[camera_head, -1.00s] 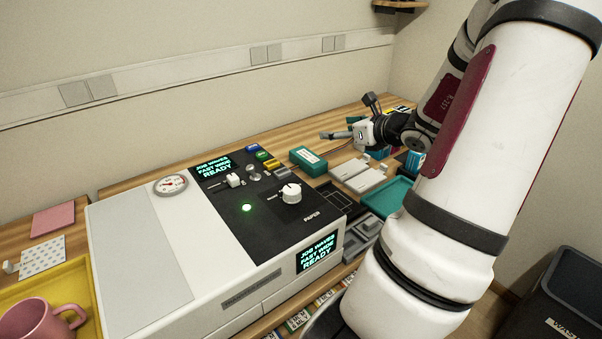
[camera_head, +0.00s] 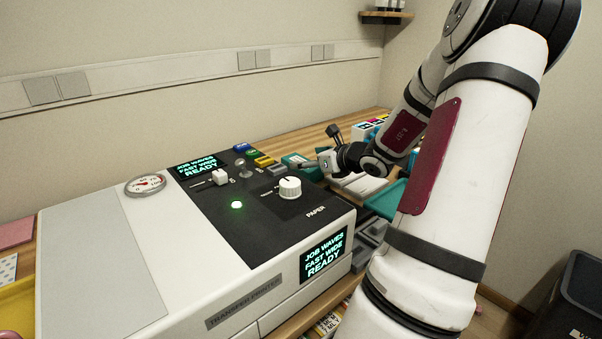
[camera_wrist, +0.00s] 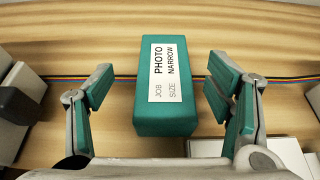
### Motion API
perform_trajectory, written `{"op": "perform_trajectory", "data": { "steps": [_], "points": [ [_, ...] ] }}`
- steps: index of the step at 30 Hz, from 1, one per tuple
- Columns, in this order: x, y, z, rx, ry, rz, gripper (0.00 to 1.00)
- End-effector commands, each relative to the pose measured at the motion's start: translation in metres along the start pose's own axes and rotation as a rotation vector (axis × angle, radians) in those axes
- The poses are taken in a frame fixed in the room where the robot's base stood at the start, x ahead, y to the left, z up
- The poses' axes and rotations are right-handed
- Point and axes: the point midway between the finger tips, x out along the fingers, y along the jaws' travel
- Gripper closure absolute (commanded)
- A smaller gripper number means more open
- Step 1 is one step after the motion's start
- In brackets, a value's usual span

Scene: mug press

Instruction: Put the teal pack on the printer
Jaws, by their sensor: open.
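The teal pack (camera_wrist: 158,112) lies on the wooden table in the wrist view, with a white label reading JOB PHOTO, SIZE NARROW. My gripper (camera_wrist: 160,95) is open, one finger on each side of the pack, with a gap on both sides. In the head view the teal pack (camera_head: 294,160) shows just behind the printer's right back corner, partly hidden by my gripper (camera_head: 312,164). The white printer (camera_head: 110,250) has a black control panel, and its screens read JOB WAVES, FAST WIDE, READY.
White pads (camera_head: 362,185) and a teal tray (camera_head: 386,200) lie right of the printer, partly behind my arm. Colored cartridges (camera_head: 368,128) stand at the back right. A rainbow cable (camera_wrist: 285,79) crosses the table behind the pack. A bin (camera_head: 580,295) stands at lower right.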

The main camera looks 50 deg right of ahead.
Motion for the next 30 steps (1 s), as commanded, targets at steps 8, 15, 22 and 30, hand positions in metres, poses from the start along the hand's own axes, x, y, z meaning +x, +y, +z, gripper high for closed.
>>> {"op": "perform_trajectory", "data": {
  "steps": [8,15,22,30],
  "points": [
    [0.024,-0.001,0.000,0.001,-0.002,0.000,0.27],
    [0.056,-0.005,-0.004,0.002,-0.002,0.000,0.27],
    [0.073,-0.005,-0.002,0.001,-0.001,-0.001,0.27],
    [0.073,-0.005,-0.002,0.000,-0.001,-0.002,0.43]
  ]
}}
